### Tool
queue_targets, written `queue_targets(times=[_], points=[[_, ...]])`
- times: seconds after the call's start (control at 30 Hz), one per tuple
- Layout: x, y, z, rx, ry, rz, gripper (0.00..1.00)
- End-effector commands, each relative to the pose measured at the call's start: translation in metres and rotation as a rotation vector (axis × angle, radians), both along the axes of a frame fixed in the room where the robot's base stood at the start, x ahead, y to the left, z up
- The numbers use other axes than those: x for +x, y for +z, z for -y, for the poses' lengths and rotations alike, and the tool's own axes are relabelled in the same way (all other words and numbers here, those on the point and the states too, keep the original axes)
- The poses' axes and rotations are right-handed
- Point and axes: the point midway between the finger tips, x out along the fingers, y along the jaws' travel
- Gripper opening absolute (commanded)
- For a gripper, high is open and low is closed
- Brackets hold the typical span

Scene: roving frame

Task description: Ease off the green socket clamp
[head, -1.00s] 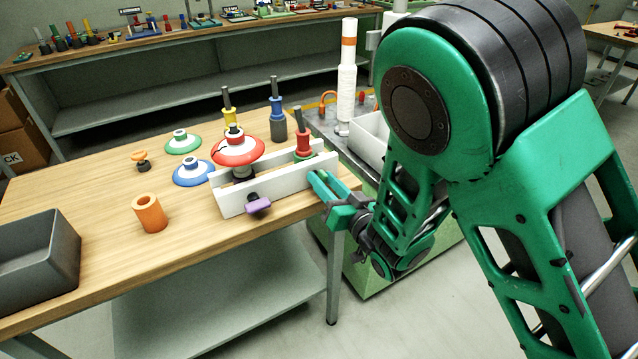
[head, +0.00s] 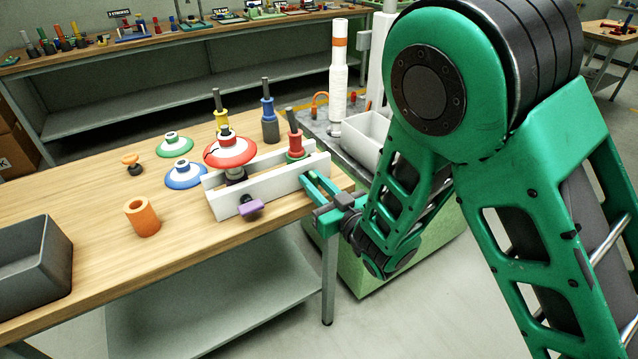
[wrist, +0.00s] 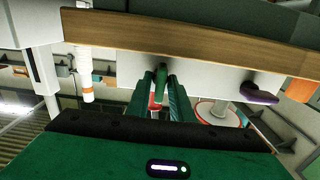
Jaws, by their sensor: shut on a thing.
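The green socket clamp (wrist: 161,80) shows in the wrist view as a green handle at the white fixture's side wall. My gripper (wrist: 160,88) is shut on it, one finger on each side. In the head view my gripper (head: 310,180) meets the right end of the white fixture (head: 285,188), and its fingers hide the clamp. A red socket piece with a dark shaft (head: 296,143) stands at that end of the fixture, with green at its base. A purple clamp handle (head: 250,208) sticks out farther left on the same wall; it also shows in the wrist view (wrist: 258,95).
A red and white disc (head: 231,150) sits in the fixture's left end. Blue (head: 268,122) and yellow (head: 222,118) shafted pieces stand behind. An orange cylinder (head: 142,217) and a grey bin (head: 30,270) are at left. A machine with a white tray (head: 365,132) stands at right.

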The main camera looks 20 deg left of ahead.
Motion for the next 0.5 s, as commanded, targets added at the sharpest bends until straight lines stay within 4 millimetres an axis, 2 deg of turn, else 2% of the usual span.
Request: queue_targets(times=[0.03, 0.33, 0.37, 0.4, 0.5], points=[[0.0052, -0.0015, 0.0047, -0.017, -0.011, 0.012, 0.00], [0.0067, -0.0019, 0.0063, -0.025, -0.014, 0.018, 0.00], [0.0069, -0.0019, 0.0065, -0.025, -0.014, 0.018, 0.25], [0.0069, -0.0019, 0.0064, -0.025, -0.014, 0.018, 0.29], [0.0059, -0.0017, 0.0056, -0.023, -0.012, 0.018, 0.29]])
